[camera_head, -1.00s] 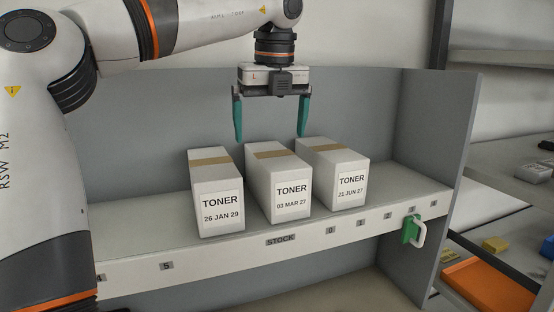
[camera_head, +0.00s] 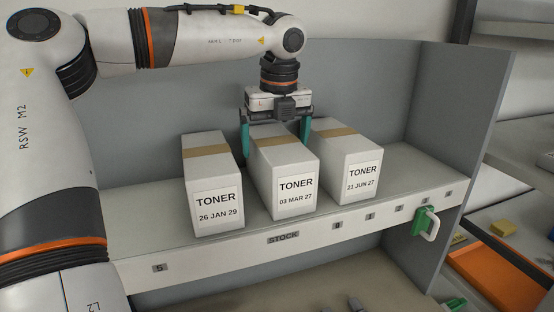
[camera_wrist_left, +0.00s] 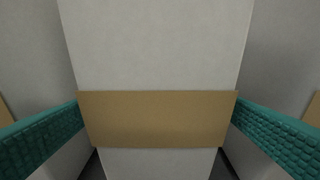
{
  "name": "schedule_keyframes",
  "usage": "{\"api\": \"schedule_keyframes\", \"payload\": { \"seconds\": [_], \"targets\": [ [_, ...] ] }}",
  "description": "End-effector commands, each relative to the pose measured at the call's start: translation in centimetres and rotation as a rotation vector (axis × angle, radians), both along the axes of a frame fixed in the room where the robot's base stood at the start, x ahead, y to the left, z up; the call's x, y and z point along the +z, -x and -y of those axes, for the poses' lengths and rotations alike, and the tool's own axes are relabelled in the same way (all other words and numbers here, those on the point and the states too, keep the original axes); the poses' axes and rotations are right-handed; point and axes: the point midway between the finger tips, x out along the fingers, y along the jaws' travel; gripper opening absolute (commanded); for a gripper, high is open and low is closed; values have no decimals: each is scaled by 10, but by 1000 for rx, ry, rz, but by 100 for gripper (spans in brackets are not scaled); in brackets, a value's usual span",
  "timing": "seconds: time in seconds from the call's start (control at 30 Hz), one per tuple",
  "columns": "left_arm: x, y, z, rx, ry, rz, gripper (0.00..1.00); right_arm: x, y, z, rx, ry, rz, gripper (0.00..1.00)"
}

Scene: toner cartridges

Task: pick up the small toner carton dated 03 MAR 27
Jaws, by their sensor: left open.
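The small white carton labelled TONER 03 MAR 27 (camera_head: 296,190) stands in the middle of a row of three on the shelf. My left gripper (camera_head: 276,146) is above its rear part, open, with one teal finger down on each side of it. In the left wrist view the carton's top with its tan tape band (camera_wrist_left: 157,118) fills the middle, between the two fingers. Small gaps to the fingers are hard to judge. The carton dated 26 JAN 29 (camera_head: 217,210) stands to the left, the one dated 21 JUN 27 (camera_head: 361,178) to the right. My right gripper is out of view.
The grey shelf (camera_head: 150,228) has a front strip with a STOCK label and numbers. A green clip with a white handle (camera_head: 425,221) is on its right end. The neighbouring cartons stand close on both sides. An orange tray (camera_head: 490,275) lies at the lower right.

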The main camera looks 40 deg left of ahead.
Motion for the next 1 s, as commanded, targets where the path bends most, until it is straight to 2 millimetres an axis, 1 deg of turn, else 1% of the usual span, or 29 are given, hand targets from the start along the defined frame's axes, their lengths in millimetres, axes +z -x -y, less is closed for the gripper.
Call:
{"api": "schedule_keyframes", "payload": {
  "seconds": [0.03, 0.1, 0.2, 0.3, 0.5, 0.53, 0.87, 0.9, 0.97, 1.0],
  "targets": [
    [-3, 0, 1, -2, 2, -7, 100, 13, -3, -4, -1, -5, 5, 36],
    [-13, -2, 2, -3, 3, -5, 100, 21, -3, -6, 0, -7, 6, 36],
    [-27, -3, -1, -1, 3, -4, 100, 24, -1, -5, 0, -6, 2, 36],
    [-35, -3, -1, 0, 1, -2, 100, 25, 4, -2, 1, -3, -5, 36],
    [-36, -4, -1, 0, 0, -1, 100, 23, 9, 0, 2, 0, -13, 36],
    [-36, -4, -1, 0, 0, -1, 98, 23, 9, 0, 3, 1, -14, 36],
    [-36, -4, -1, 0, 1, 0, 44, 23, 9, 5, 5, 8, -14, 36],
    [-36, -4, -1, 0, 1, 0, 38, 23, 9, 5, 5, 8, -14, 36],
    [-36, -4, -1, 0, 1, 0, 28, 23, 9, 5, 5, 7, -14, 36],
    [-34, -4, -1, 0, 0, 4, 27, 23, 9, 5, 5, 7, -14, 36]
  ]
}}
